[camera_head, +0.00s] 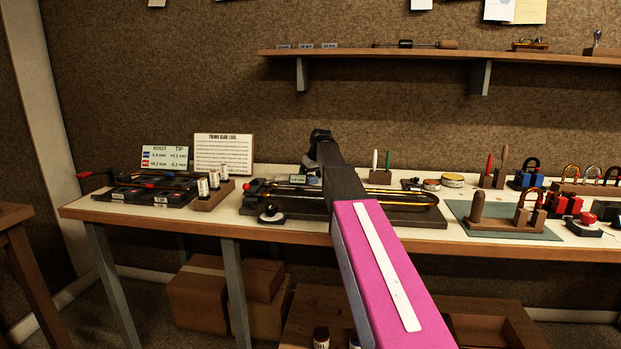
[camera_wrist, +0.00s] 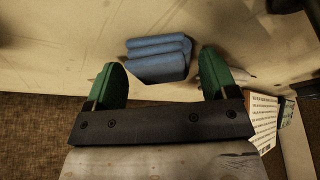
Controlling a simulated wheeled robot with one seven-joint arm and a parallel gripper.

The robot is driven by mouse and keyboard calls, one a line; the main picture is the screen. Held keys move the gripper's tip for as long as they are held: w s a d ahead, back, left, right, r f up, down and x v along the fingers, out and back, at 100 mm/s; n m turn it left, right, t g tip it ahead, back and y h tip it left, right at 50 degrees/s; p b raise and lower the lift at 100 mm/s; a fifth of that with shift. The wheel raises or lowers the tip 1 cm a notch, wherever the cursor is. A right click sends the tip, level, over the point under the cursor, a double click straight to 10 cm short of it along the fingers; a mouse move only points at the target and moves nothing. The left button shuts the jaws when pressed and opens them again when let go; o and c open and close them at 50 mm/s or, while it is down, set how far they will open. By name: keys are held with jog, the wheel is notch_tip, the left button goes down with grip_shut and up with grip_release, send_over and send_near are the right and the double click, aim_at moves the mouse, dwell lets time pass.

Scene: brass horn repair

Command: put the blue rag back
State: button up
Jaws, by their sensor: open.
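The blue rag (camera_wrist: 158,59) shows in the wrist view as a folded, layered bundle on the pale bench top. My gripper (camera_wrist: 162,78) has its two green fingers spread wide, one on each side of the rag in the picture. The rag lies between and slightly beyond the fingertips, with nothing held. I cannot tell the height of the fingers above the bench. In the head view my arm hides the rag, and my gripper's fingers are not clearly visible there.
The long bench (camera_head: 290,231) carries a brass slide (camera_head: 405,194) on a dark board. Small bottles (camera_head: 203,187) and a black tray (camera_head: 150,190) stand left. A green mat (camera_head: 478,228) with a wooden stand lies right. A shelf (camera_head: 400,53) runs above. A printed card (camera_wrist: 263,120) shows near the wrist.

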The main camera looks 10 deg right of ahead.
jog(key=v, duration=1.1)
jog(key=shift+r, duration=0.35)
